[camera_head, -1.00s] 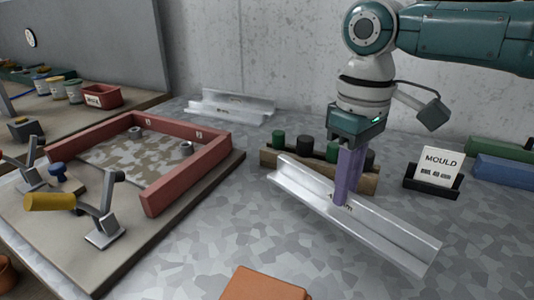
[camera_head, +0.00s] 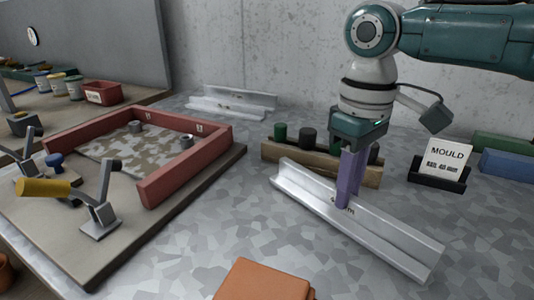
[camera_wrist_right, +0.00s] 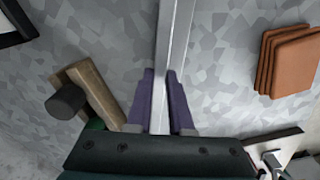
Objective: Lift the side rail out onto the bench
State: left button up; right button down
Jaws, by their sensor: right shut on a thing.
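The side rail (camera_head: 395,238) is a long silver metal profile, lying lengthwise from mid-bench toward the lower right in the head view. My right gripper (camera_head: 344,203), with purple fingers, is shut on it nearer its far end. In the right wrist view the rail (camera_wrist_right: 170,45) runs between the two fingers (camera_wrist_right: 162,78). It is at or very near the bench top (camera_head: 225,225); I cannot tell if it touches. The red mould frame (camera_head: 185,178) stands at left on a base board, its near-left side without a red wall. My left gripper is not in view.
A wooden rack (camera_head: 290,158) with dark and green jars stands just behind the rail. A MOULD card (camera_head: 445,158) is at right. Another silver profile (camera_head: 235,101) lies by the wall. Brown blocks (camera_head: 262,280) sit at the front edge. A yellow-handled clamp (camera_head: 95,205) stands left.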

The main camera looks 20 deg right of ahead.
jog(key=shift+f, duration=0.3)
jog(key=c, duration=0.7)
grip_release()
jog(key=shift+c, duration=0.2)
notch_tip(320, 180, up, 10)
jog(key=p, duration=0.1)
